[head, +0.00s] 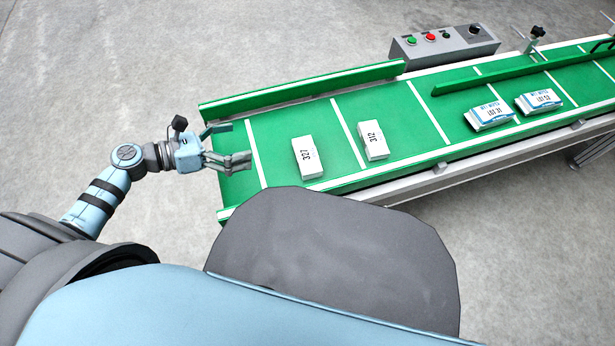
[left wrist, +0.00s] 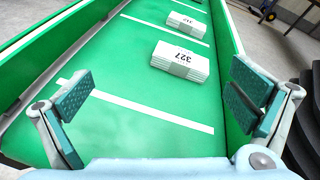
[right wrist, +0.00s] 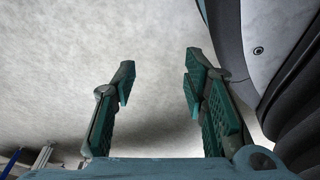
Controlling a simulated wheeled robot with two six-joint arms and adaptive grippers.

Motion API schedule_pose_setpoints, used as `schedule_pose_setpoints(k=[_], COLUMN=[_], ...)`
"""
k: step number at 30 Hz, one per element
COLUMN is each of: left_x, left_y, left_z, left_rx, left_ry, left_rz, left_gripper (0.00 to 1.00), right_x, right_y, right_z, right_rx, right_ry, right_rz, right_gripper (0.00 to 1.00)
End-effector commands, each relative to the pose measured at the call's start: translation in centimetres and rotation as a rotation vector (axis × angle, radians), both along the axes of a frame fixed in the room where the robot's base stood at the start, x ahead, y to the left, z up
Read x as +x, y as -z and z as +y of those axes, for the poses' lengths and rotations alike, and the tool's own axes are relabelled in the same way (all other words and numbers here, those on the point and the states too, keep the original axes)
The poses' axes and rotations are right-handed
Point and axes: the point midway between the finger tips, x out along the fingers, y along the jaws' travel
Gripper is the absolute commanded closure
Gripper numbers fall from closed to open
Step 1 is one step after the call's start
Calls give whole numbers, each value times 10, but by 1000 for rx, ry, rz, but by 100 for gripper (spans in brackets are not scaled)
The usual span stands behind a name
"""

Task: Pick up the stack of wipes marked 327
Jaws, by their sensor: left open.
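The white stack of wipes marked 327 (head: 308,158) lies on the green conveyor belt near its left end in the head view. It also shows in the left wrist view (left wrist: 181,62), ahead of the fingers with its number facing up. My left gripper (head: 236,145) is open and empty over the belt's left end, short of the stack and apart from it. A similar white stack marked 312 (head: 373,140) lies just to the right of the 327 stack. My right gripper (right wrist: 158,88) is open and empty, with bare floor in front of it.
The green belt (head: 420,105) has white cross lines and raised side rails (head: 300,90). Two blue-and-white packs (head: 489,115) (head: 538,101) lie farther right. A grey control box (head: 443,44) with buttons stands behind the belt. Belt between left gripper and stack is clear.

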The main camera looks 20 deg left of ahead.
Motion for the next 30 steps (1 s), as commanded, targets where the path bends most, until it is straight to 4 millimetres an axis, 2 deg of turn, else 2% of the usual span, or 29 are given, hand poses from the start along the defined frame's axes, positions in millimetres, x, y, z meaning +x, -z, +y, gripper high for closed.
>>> schedule_pose_setpoints(k=[1,3,5,13,19,25,30], left_x=[-8,-15,-14,18,29,42,44], left_y=[14,14,16,39,54,71,71], left_z=[-7,-16,-25,-80,-100,-126,-128], left_rx=[108,204,233,229,229,228,231], left_ry=[116,221,254,254,252,251,251], left_rz=[-75,-142,-166,-165,-161,-161,-159], left_gripper=[0,0,0,0,0,0,0], right_x=[4,8,13,37,51,66,67], right_y=[20,23,22,22,19,3,-1], right_z=[0,0,2,12,17,19,20], right_rx=[0,3,6,31,40,37,36], right_ry=[1,5,9,30,34,12,9], right_rz=[-7,-17,-26,-73,-89,-71,-67], right_gripper=[60,60,60,60,60,60,60])
